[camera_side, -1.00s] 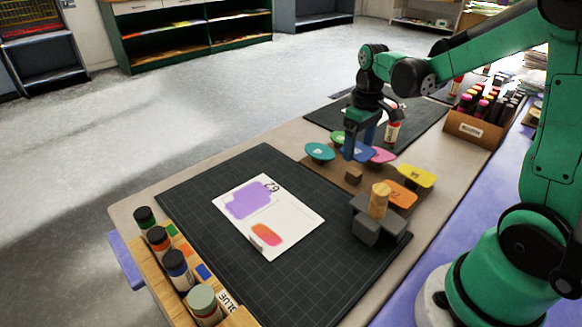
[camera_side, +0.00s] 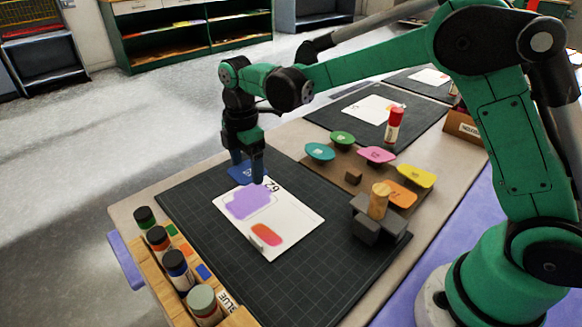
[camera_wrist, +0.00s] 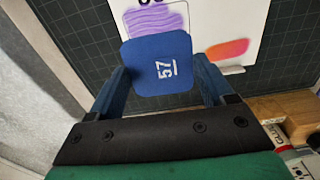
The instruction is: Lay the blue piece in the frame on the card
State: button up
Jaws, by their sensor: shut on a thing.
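The blue piece (camera_side: 240,175), a flat rounded plate, is held between the fingers of my gripper (camera_side: 247,178), which is shut on it. In the wrist view the blue piece (camera_wrist: 150,52) shows a white 57 between the two fingers (camera_wrist: 160,80). It is at the far left end of the white card (camera_side: 298,219), apparently above the mat. The card has a purple patch (camera_side: 246,202), an orange-red patch (camera_side: 266,234) and the number 62. A thin outline on the card (camera_wrist: 236,70) shows partly in the wrist view; the blue piece hides some of it.
A brown board (camera_side: 343,184) holds teal, green, pink, yellow and orange pieces. A grey block with a wooden knob (camera_side: 379,202) stands at the mat's right edge. Paint bottles (camera_side: 176,265) stand in a wooden rack at front left. The dark mat (camera_side: 300,285) is clear in front.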

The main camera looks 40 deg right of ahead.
aim_at(250, 200)
jog(key=shift+a+f, duration=0.1)
jog(key=shift+f, duration=2.3)
jog(key=shift+f, duration=0.8)
jog(key=o, duration=0.8)
jog(key=shift+r, duration=3.5)
jog(key=shift+s+r, duration=0.15)
jog(key=shift+r, duration=0.15)
jog(key=s+d+r+m+t, duration=0.1)
jog(key=s+d+m+t, duration=0.1)
jog(key=s+m, duration=0.2)
jog(key=s+d+r+m+t, duration=0.2)
jog(key=s+m, duration=0.3)
jog(key=m, duration=0.2)
jog(key=s+d+r+m+t, duration=0.2)
jog(key=s+d+m+t, duration=0.1)
jog(key=s+m, duration=0.2)
jog(key=shift+r+m, duration=0.1)
jog(key=shift+m, duration=0.7)
